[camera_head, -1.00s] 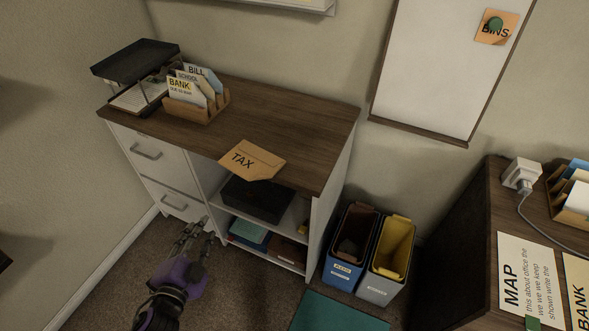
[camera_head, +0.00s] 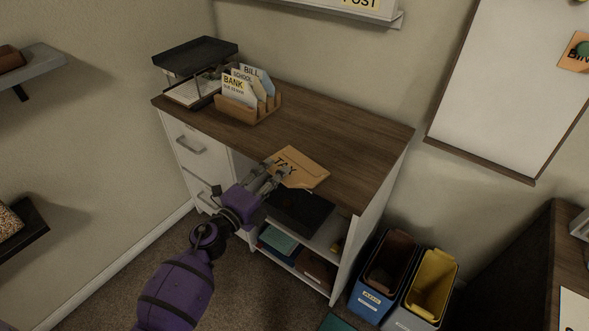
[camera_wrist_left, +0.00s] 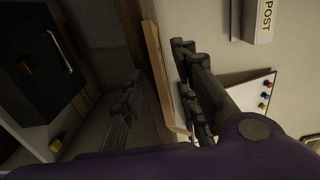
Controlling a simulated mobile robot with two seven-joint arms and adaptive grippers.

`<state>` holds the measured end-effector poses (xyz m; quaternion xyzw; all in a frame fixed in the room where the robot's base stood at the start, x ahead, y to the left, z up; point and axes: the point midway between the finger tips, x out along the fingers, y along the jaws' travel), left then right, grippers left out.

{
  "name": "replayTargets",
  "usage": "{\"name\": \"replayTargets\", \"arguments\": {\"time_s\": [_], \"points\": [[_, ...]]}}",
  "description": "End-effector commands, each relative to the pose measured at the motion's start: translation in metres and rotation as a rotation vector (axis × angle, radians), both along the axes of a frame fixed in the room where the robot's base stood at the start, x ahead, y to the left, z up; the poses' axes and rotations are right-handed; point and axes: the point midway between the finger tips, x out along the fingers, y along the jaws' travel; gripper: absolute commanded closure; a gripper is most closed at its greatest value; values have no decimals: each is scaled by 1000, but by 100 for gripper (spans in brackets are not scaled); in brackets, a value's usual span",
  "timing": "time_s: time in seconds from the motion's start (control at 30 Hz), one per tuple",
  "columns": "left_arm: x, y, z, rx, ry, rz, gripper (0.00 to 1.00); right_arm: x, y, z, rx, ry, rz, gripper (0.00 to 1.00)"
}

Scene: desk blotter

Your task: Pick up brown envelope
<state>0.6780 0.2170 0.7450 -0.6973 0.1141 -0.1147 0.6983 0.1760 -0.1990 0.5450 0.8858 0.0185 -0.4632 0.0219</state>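The brown envelope (camera_head: 305,168), marked TAX, lies flat on the wooden cabinet top (camera_head: 340,140), with its front part sticking out over the front edge. My left gripper (camera_head: 268,180) is at the envelope's front left part and covers some of it in the head view. In the left wrist view the envelope (camera_wrist_left: 156,75) shows nearly edge-on as a tan strip between the two spread fingers of the left gripper (camera_wrist_left: 158,66). The fingers are open, one on each side of it, with gaps visible. My right gripper is in neither view.
A letter rack (camera_head: 248,100) with several envelopes and a black tray stand (camera_head: 195,70) stand on the cabinet's left end. Below the envelope is an open shelf with a black box (camera_head: 300,210). Bins (camera_head: 430,285) stand right of the cabinet. The cabinet top's right side is clear.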

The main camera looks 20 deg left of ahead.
Motion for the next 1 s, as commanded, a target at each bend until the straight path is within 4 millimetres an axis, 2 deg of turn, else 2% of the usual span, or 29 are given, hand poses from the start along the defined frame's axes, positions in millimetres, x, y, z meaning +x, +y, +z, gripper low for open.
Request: {"name": "replayTargets", "arguments": {"time_s": [0.27,0.5,0.87,1.0], "points": [[4,-1,-1,-2,2,1,71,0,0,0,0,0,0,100],[4,-1,-1,-2,2,1,100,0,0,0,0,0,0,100],[4,-1,0,-1,1,1,100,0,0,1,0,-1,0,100],[4,-1,9,0,0,1,100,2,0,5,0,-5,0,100]]}}
